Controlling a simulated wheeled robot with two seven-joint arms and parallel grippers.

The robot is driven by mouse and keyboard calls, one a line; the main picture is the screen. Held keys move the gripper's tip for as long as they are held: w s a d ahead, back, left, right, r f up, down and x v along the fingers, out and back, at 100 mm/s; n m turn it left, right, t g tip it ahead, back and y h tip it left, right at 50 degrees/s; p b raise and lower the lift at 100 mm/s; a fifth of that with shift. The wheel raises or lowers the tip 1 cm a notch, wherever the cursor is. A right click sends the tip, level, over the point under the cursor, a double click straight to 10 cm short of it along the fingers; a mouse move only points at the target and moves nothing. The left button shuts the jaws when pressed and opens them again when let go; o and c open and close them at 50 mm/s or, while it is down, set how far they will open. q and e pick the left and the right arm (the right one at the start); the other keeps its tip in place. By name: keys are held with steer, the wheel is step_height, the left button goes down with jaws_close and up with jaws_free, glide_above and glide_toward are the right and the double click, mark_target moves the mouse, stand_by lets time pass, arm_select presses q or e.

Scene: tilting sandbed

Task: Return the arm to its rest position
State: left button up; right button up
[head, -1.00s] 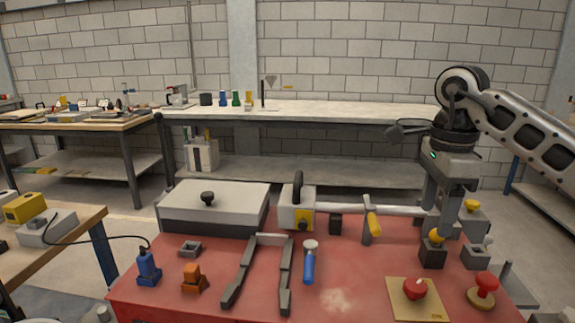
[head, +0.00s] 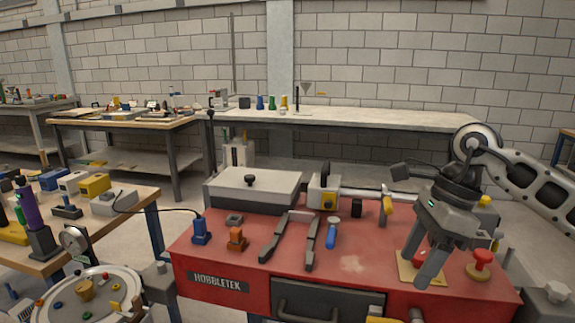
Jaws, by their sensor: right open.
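My right arm (head: 530,178) comes in from the right edge, bent at a round joint. Its gripper (head: 415,270) points down and leans, with its two fingers apart and nothing between them. My left gripper is not in view.
On the bench are a grey lidded box (head: 252,190), a blue-handled tool (head: 331,234), an orange block (head: 236,240) and a red mushroom knob (head: 480,262). A round dish (head: 85,312) with coloured pieces stands at lower left. A long table (head: 350,119) runs along the wall.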

steer(key=s+a+m+t+y, duration=0.1)
steer(key=s+a+m+y, duration=0.2)
steer(key=a+m+y, duration=0.3)
steer(key=s+a+f+m+t+y, duration=0.1)
steer(key=s+a+m+y, duration=0.15)
steer(key=a+y, duration=0.45)
steer(key=s+a+m+t+y, duration=0.1)
steer(key=s+a+m+y, duration=0.1)
steer(key=a+m+y, duration=0.45)
steer(key=d+f+m+t+h, duration=0.4)
steer(key=f+m+t+h, duration=0.35)
steer(key=m, duration=0.55)
steer(key=d+f+m+t+h, duration=0.4)
steer(key=f+m+t+h, duration=0.3)
steer(key=m, duration=0.6)
steer(key=s+d+f+m+g+h, duration=0.2)
steer(key=s+f+m+g, duration=0.1)
steer(key=s+f+m, duration=0.1)
steer(key=s+d+f+m+g+h, duration=0.2)
steer(key=s+f+m, duration=0.3)
steer(key=f, duration=0.3)
steer(key=shift+s+d+f+g+h, duration=0.4)
steer(key=shift+s+g+h, duration=0.15)
steer(key=shift+s+h, duration=0.2)
